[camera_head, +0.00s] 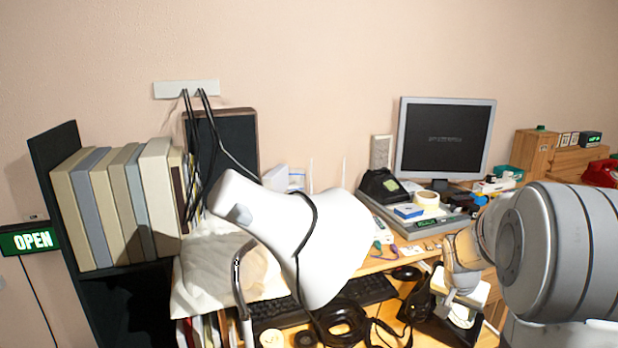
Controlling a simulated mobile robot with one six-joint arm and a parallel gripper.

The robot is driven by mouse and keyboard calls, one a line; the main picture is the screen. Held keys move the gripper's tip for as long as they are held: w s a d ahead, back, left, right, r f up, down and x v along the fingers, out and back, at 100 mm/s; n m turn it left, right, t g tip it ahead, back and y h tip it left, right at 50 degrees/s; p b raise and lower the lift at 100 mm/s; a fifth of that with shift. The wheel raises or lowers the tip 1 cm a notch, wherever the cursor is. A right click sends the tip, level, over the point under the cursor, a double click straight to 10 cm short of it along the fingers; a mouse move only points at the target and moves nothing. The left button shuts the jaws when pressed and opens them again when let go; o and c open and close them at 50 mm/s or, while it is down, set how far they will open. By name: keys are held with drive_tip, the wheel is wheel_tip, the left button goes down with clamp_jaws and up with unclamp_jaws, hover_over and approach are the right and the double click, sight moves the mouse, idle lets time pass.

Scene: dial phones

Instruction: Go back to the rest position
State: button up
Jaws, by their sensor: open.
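My arm comes in from the right as large grey rounded links. Its far end bends down over the desk, and my gripper (450,299) is small and partly hidden there. It is open, and I see nothing held in it. Below and beside it is a black device with a white part (470,291) and a pale round face, perhaps a dial phone. I cannot tell whether the gripper touches it.
A large white lamp-like body (310,245) with a black cable blocks the middle view. A monitor (443,140) stands behind, wooden drawers (537,155) at right, and a bookshelf (55,150) at left.

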drive_tip(key=s+a+r+n+y+p, duration=0.1)
drive_tip(key=s+a+r+n+p, duration=0.3)
drive_tip(key=s+a+r, duration=0.4)
drive_tip(key=s+a+r+n+y+p, duration=0.1)
drive_tip(key=s+a+r+n+p, duration=0.2)
drive_tip(key=s, duration=1.1)
drive_tip(key=a+r+p, duration=0.3)
drive_tip(key=a+r, duration=0.2)
drive_tip(key=a, duration=0.2)
drive_tip(key=shift+s+a+n+g+y, duration=0.25)
drive_tip(key=shift+s+n+g+y, duration=0.15)
drive_tip(key=shift+r, duration=0.1)
